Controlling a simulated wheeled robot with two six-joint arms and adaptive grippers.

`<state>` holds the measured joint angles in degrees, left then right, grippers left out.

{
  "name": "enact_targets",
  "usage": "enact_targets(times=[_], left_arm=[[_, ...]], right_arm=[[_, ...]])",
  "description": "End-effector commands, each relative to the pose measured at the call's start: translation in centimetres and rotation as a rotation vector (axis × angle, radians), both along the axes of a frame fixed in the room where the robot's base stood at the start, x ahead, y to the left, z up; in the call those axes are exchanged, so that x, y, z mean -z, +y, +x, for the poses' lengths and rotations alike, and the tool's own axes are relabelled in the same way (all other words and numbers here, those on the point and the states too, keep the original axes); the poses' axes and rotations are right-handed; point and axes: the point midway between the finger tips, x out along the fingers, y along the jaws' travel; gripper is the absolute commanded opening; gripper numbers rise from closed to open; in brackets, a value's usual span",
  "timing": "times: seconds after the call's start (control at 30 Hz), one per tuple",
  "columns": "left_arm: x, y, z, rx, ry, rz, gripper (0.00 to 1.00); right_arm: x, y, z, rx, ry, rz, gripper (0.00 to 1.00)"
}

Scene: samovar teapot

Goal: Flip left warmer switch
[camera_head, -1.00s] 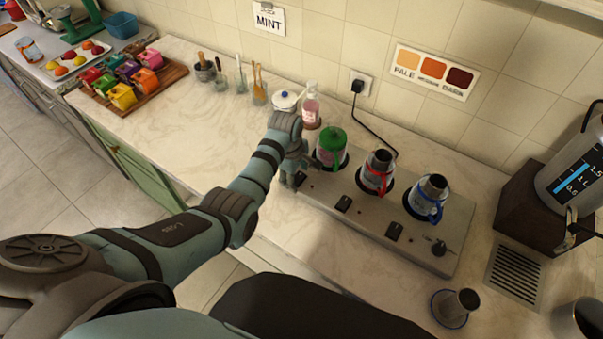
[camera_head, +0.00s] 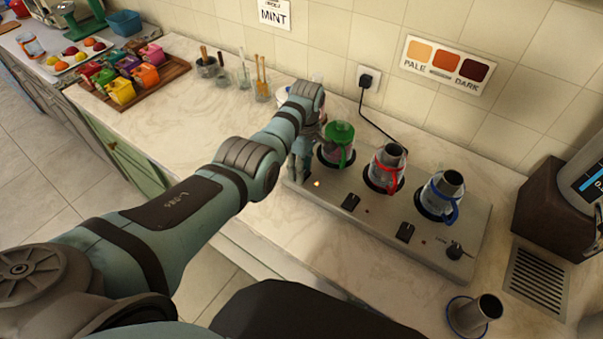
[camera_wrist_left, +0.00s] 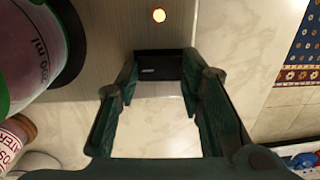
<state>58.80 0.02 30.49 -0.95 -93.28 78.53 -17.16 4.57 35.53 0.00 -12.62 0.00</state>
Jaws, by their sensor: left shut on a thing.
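The warmer base (camera_head: 455,265) is a grey panel with dark switches along its front and several pots on top. My left gripper (camera_head: 298,178) reaches down at its left end, over the left switch, which the gripper hides in the head view. In the left wrist view, the black left switch (camera_wrist_left: 158,65) sits between the fingertips of my left gripper (camera_wrist_left: 160,72), which is shut on it. A small light (camera_head: 317,184) beside it glows orange; it also shows bright in the wrist view (camera_wrist_left: 159,15). My right gripper is not in view.
A green-lidded pot (camera_head: 338,148) stands close to the gripper, with a red-handled pot (camera_head: 385,168) and a blue-handled pot (camera_head: 441,195) to its right. The middle switch (camera_head: 350,201) and right switch (camera_head: 405,232) are uncovered.

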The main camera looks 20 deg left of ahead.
Motion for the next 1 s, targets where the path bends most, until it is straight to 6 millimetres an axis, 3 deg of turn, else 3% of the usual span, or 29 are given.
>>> enact_targets(times=[0.13, 0.17, 0.27, 0.67, 1.0], left_arm=[[0.0, -0.2, -0.3, 0.002, 0.007, -0.005, 0.07], [0.0, -0.2, -0.3, 0.002, 0.007, -0.005, 0.38], [0.0, -0.2, -0.2, 0.001, 0.006, -0.004, 0.54], [-0.9, 0.0, 0.0, 0.0, 0.001, -0.003, 0.55], [-9.5, -0.3, 0.6, 0.001, -0.001, -0.002, 0.55]], right_arm=[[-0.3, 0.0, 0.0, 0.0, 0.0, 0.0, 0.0], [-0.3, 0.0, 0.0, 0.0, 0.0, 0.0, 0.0], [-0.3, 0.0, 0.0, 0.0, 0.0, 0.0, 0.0], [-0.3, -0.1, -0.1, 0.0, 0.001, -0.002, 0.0], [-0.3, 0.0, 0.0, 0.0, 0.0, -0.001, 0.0]])
